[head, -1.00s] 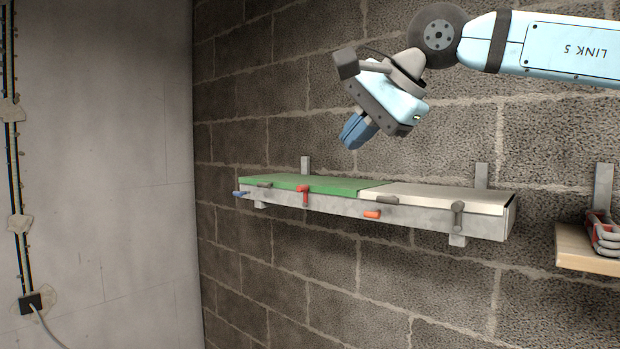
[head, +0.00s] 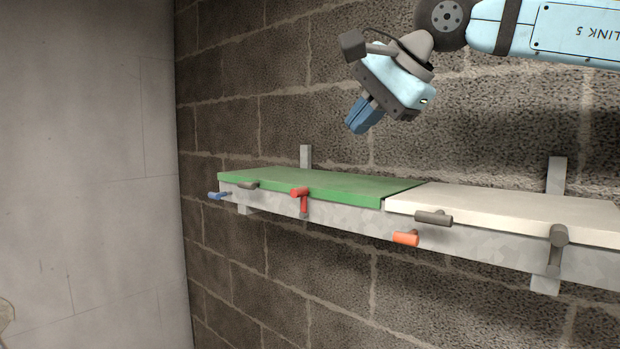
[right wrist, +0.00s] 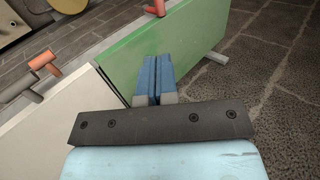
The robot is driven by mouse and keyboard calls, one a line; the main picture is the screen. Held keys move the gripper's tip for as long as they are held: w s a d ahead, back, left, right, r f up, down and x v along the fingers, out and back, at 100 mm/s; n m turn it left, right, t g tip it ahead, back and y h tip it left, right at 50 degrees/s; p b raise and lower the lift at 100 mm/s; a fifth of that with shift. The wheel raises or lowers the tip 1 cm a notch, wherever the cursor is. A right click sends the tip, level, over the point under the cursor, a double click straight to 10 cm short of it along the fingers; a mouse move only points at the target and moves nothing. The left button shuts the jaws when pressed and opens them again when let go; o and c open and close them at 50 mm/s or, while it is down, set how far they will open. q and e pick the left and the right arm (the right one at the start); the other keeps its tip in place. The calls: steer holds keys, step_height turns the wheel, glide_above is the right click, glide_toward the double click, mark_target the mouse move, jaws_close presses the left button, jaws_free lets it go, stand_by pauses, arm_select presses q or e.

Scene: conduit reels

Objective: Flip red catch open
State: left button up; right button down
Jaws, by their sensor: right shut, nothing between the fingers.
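The red catch (head: 303,200) sits on the front of the metal trough, at the edge of the green lid (head: 330,184). One part of it points down the front face. In the right wrist view, part of the red catch (right wrist: 155,8) shows at the top edge. My right gripper (head: 359,119), with blue fingers, is shut and empty above the green lid, in the air and apart from the catch. In the right wrist view its fingers (right wrist: 153,80) are together in front of the green lid. My left gripper is not in view.
An orange catch (head: 405,239) and grey catches (head: 433,217) (head: 557,250) are at the white lid (head: 510,205). A block wall (head: 290,275) stands behind.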

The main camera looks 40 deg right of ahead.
steer(key=b, duration=0.4)
glide_toward(302, 189)
steer(key=x, duration=0.6)
steer(key=shift+w+a+f, duration=0.15)
steer(key=shift+f, duration=0.05)
steer(key=shift+w+a+f, duration=0.1)
steer(key=shift+w+f, duration=0.2)
steer(key=shift+w, duration=0.1)
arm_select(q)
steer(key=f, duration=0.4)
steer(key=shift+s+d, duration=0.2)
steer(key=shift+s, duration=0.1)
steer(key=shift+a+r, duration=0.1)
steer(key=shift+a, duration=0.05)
